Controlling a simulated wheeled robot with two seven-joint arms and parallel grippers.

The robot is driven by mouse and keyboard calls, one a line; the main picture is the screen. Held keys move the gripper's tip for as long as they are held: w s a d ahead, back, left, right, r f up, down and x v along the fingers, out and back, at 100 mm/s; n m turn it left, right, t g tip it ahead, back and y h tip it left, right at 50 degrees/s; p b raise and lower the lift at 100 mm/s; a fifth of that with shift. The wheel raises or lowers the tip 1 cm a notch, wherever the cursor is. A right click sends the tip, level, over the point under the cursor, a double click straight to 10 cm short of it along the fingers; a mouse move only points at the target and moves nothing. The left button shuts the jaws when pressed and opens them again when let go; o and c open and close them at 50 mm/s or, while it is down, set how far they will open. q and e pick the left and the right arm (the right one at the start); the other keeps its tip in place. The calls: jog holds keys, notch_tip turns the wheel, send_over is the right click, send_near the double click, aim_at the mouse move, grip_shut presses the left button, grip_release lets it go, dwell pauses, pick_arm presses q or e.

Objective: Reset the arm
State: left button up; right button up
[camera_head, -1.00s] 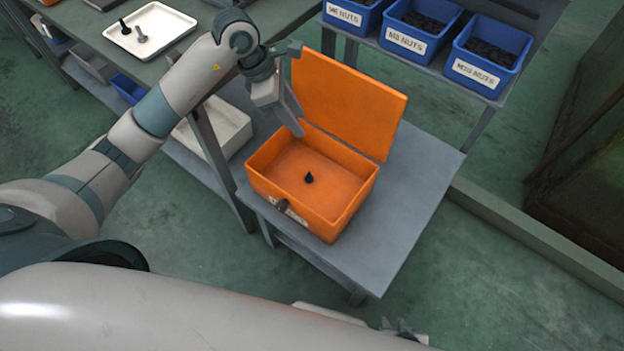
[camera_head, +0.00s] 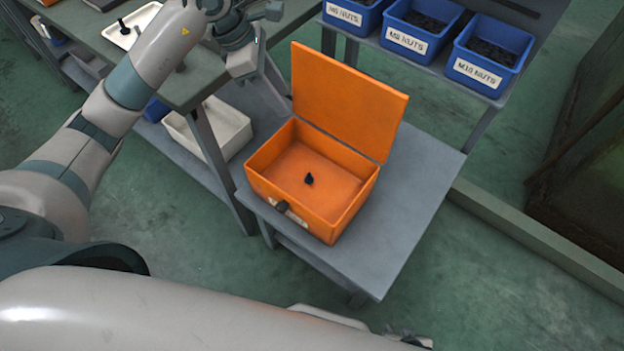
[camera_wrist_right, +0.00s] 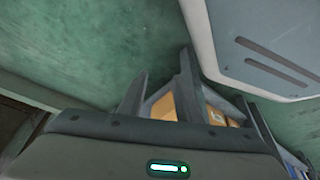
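My left arm comes in from the left in the head view.
Blue bins of nuts (camera_head: 410,38) stand on a shelf at the upper right. A white tray (camera_head: 118,38) lies on the left bench, partly hidden by my left arm. A white bin (camera_head: 237,137) sits below. The grey table (camera_head: 405,235) is clear right of the box.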

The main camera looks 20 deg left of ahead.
jog(key=shift+a, duration=0.4)
jog(key=shift+d, duration=0.2)
